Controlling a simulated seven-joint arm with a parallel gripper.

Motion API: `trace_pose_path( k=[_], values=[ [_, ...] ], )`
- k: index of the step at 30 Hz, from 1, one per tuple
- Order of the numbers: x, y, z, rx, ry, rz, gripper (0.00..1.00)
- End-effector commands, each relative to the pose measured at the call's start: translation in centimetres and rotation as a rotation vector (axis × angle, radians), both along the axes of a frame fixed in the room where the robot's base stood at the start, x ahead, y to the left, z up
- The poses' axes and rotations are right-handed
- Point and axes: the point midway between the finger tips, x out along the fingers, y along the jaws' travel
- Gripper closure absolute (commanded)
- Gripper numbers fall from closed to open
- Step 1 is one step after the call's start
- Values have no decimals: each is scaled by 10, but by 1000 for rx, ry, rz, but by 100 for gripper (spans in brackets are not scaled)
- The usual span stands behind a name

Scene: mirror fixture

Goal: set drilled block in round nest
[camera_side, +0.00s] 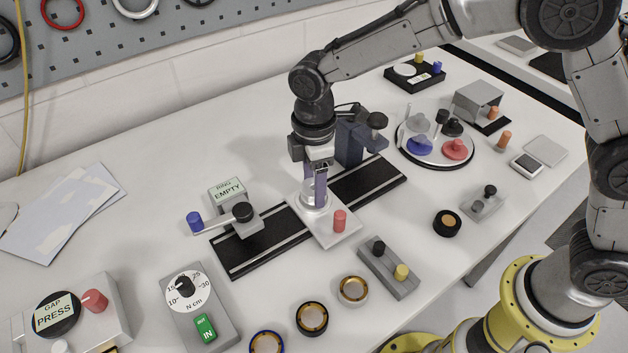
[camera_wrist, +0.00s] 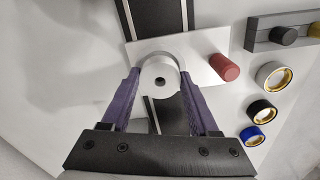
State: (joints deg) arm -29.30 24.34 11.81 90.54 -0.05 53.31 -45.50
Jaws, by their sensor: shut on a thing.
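My gripper (camera_side: 315,188) points down over the rail, its purple fingers shut on the drilled block. In the wrist view my gripper (camera_wrist: 159,78) has one finger on each side of the drilled block (camera_wrist: 158,73), a pale round piece with a small dark hole facing the camera. The round nest (camera_wrist: 177,42) shows as a grey curved rim beyond the block, on a pale plate (camera_side: 330,235) with a red knob (camera_side: 340,221). The block is at or just over the nest. The fingers hide much of it in the side view, so I cannot tell whether it is seated.
A black rail (camera_side: 270,251) runs under the plate, with a clamp marked EMPTY (camera_side: 228,192) on the left and a dark blue fixture (camera_side: 349,143) behind. Several rings (camera_side: 353,289) and a grey block with pegs (camera_side: 390,269) lie in front. A round tray (camera_side: 437,164) stands right.

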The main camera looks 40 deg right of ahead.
Motion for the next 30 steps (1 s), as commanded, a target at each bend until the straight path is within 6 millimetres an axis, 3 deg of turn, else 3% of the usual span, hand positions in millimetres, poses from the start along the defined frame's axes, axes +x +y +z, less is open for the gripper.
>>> trace_pose_path(
  k=[30],
  values=[
    [0, 0, -5, 1, -1, 0, 99]
  ],
)
